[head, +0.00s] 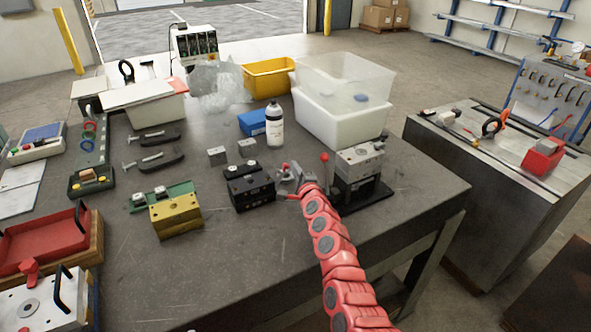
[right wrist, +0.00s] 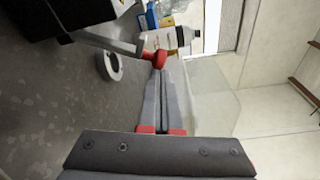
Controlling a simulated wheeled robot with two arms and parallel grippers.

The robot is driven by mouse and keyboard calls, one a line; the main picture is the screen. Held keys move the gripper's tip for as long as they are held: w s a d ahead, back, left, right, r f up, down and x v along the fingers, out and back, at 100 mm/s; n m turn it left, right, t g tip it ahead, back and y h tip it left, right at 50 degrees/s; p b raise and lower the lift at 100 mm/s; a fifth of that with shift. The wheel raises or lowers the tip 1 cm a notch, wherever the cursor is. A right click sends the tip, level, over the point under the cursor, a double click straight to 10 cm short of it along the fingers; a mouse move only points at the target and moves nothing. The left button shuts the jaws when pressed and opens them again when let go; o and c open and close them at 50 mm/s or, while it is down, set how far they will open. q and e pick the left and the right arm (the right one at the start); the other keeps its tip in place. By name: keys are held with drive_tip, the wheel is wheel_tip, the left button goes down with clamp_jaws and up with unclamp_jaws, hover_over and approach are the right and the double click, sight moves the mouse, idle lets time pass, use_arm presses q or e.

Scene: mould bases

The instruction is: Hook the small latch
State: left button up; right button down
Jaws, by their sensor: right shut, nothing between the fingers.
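The small latch shows in the right wrist view as a thin grey lever (right wrist: 105,40) with a red knob (right wrist: 158,58), reaching out from a black block (right wrist: 50,15). In the head view this seems to be the black mould base (head: 250,190); the latch is small and partly covered there. My right gripper (head: 286,180) is beside the block's right side. In the right wrist view its fingers (right wrist: 161,78) are shut and empty, with the tips close to the red knob. I cannot tell whether they touch it. My left gripper is not in view.
A metal block on a black stand (head: 360,190), with an upright red-knobbed lever (head: 325,160), stands just right of my gripper. A gold block (head: 175,214) lies left. A white bottle (head: 274,125) and a white bin (head: 340,122) stand behind.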

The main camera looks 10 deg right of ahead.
drive_tip(key=shift+s+a+r, duration=0.1)
drive_tip(key=shift+a+r, duration=0.1)
drive_tip(key=shift+a, duration=0.05)
drive_tip(key=shift+a+r+n, duration=0.1)
drive_tip(key=shift+n, duration=0.3)
drive_tip(key=shift+s+a+r+n+t+b, duration=0.2)
drive_tip(key=shift+s+a+r+n, duration=0.1)
drive_tip(key=shift+a+n, duration=0.5)
drive_tip(key=shift+s+a+r+n+t+b, duration=0.15)
drive_tip(key=shift+a+r+n+t, duration=0.1)
drive_tip(key=shift+a+n, duration=0.55)
drive_tip(key=shift+s+a+r+n+t+b, duration=0.25)
drive_tip(key=shift+a+n, duration=0.3)
drive_tip(key=shift+n, duration=0.45)
